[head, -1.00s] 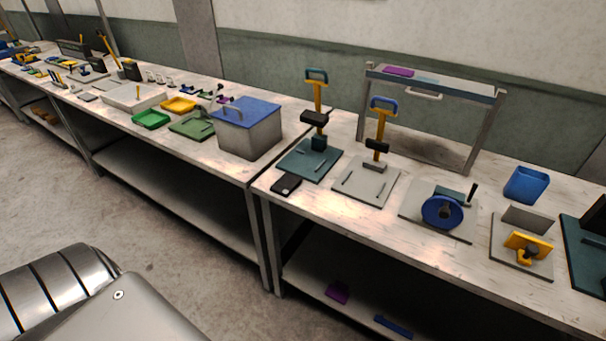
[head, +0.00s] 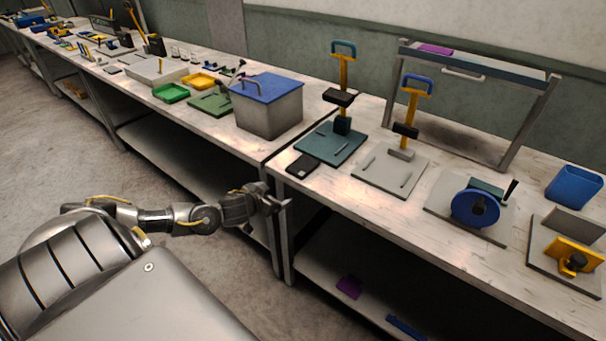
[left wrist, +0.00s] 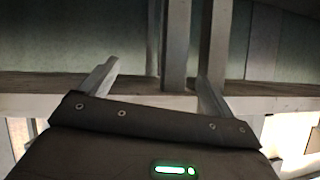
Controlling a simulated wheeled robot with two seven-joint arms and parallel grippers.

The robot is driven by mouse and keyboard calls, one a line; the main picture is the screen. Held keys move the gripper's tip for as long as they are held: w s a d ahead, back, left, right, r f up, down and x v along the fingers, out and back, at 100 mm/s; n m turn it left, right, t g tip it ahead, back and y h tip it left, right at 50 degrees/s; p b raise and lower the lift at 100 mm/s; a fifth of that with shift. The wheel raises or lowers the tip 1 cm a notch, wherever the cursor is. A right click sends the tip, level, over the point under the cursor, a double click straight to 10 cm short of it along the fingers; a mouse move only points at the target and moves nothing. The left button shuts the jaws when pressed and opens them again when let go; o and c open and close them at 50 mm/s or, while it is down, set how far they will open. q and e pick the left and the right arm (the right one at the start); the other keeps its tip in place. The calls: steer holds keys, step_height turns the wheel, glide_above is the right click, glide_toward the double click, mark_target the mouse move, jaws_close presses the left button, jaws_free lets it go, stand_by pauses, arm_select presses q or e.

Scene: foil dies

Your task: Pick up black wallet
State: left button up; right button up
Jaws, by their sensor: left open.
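The black wallet (head: 303,165) lies flat on the table near its front left corner, in front of the teal base of a hand press. My left gripper (head: 285,204) is open and empty in front of the table's front edge, below and to the left of the wallet and apart from it. In the left wrist view its two fingers (left wrist: 155,80) stand wide apart, with table legs and the underside of the table beyond. The wallet does not show in the left wrist view. My right gripper is not in view.
A grey box with a blue lid (head: 268,105) stands on the neighbouring table. A teal-based press (head: 332,143) and a grey-based press (head: 390,169) stand behind and right of the wallet. The table's front edge and leg (head: 281,235) are close to my left gripper.

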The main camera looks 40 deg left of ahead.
arm_select(q)
steer(key=d+r+t+h+b, duration=0.15)
steer(key=d+r, duration=0.25)
steer(key=r, duration=0.7)
steer(key=p, duration=0.1)
glide_toward(304, 163)
steer(key=shift+x, duration=1.2)
steer(key=shift+p+x, duration=0.65)
steer(key=shift+x, duration=1.95)
steer(key=shift+s+f, duration=0.1)
steer(key=shift+f, duration=0.05)
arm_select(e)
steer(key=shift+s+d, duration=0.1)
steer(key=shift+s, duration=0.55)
arm_select(q)
steer(key=c, duration=1.1)
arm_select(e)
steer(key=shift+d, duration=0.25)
